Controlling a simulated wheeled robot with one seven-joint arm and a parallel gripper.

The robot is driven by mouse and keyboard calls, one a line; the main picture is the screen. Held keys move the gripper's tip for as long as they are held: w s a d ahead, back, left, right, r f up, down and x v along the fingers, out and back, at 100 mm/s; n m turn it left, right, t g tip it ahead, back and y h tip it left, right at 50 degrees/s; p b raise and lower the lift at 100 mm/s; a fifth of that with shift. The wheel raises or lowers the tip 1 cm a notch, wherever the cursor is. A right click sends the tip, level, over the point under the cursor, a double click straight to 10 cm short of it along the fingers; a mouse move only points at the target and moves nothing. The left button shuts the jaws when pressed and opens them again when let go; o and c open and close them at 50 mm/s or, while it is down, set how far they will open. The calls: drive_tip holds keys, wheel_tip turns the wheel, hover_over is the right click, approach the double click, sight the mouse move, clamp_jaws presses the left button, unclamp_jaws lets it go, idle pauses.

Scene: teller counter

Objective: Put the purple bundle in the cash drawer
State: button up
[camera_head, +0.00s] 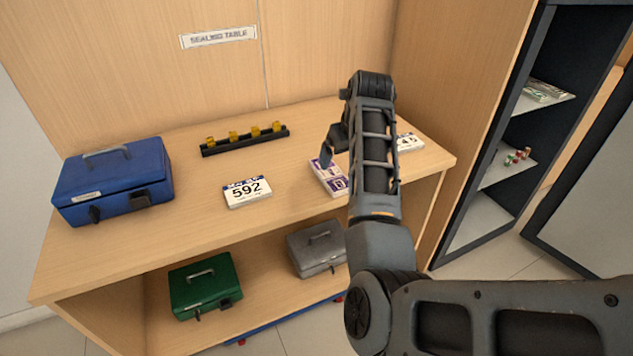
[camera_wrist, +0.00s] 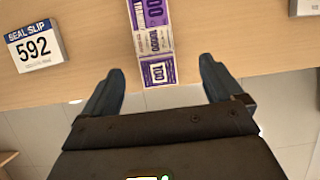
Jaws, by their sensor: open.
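The purple bundle (camera_head: 327,177) lies on the sealing table, to the right of the 592 seal slip block. It is a purple and white stack of notes, partly hidden by my arm in the head view. In the wrist view the bundle (camera_wrist: 153,40) lies ahead of and between my fingers, near the table's front edge. My gripper (camera_wrist: 158,82) is open and empty, with one finger on each side of the bundle's near end. The gripper (camera_head: 332,145) shows only in part in the head view. I see no cash drawer that I can identify.
On the table (camera_head: 190,235) are a blue cash box (camera_head: 115,182), a black rack with yellow pieces (camera_head: 245,139), the 592 block (camera_head: 247,192) and another slip block (camera_head: 409,142). Green (camera_head: 205,286) and grey (camera_head: 318,248) boxes stand below. Dark shelves (camera_head: 508,165) are at right.

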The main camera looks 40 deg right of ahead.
sight(332, 175)
drive_tip(key=shift+w+a+f, duration=0.1)
drive_tip(key=shift+w+a, duration=0.05)
drive_tip(key=shift+w, duration=0.05)
drive_tip(key=x, duration=0.5)
drive_tip(key=a+x, duration=0.1)
drive_tip(key=x, duration=0.1)
drive_tip(key=shift+d+f, duration=0.25)
drive_tip(key=shift+c, duration=0.2)
drive_tip(key=c, duration=1.2)
drive_tip(key=shift+r, duration=0.1)
drive_tip(key=shift+c, duration=0.2)
